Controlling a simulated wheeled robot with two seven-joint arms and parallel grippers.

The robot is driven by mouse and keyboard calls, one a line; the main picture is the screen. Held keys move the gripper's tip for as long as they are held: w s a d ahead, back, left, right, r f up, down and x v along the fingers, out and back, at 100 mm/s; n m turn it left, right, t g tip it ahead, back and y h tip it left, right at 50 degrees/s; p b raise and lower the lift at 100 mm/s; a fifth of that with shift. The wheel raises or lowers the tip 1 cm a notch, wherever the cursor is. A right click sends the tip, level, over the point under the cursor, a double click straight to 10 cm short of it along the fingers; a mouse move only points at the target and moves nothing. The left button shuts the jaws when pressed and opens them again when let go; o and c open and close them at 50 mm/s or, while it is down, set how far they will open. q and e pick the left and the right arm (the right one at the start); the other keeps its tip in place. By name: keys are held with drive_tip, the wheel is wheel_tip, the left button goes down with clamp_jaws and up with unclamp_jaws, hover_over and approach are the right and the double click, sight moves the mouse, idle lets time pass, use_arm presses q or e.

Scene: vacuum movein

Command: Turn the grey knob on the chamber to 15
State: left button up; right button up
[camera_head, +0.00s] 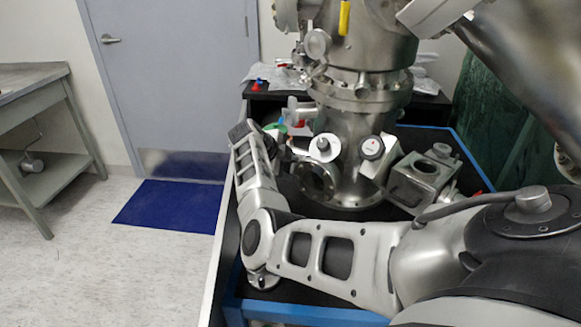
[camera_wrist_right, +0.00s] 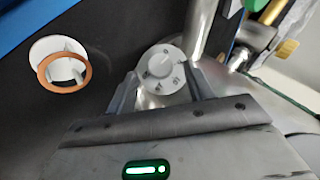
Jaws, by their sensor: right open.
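The steel chamber (camera_head: 345,175) stands in the middle of the head view, with two round knobs on its lower front. The left knob (camera_head: 323,147) is pale grey; the other knob (camera_head: 372,148) sits to its right on a box-like mount. My right gripper (camera_head: 292,147) is beside the left knob, its fingers mostly hidden behind my wrist. In the right wrist view, a pale grey knob (camera_wrist_right: 160,62) with dark dial marks lies between the tips of my open right gripper (camera_wrist_right: 161,76). Contact cannot be told. The marks are too small to read surely. My left gripper is not seen.
A steel box-like part (camera_head: 422,180) stands right of the chamber. A copper-coloured ring (camera_wrist_right: 64,69) and a white round part lie on the dark surface in the right wrist view. A tube rises close by the knob. A blue mat (camera_head: 170,206) lies on the floor.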

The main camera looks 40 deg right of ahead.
drive_tip(key=shift+x, duration=1.2)
drive_tip(key=c, duration=1)
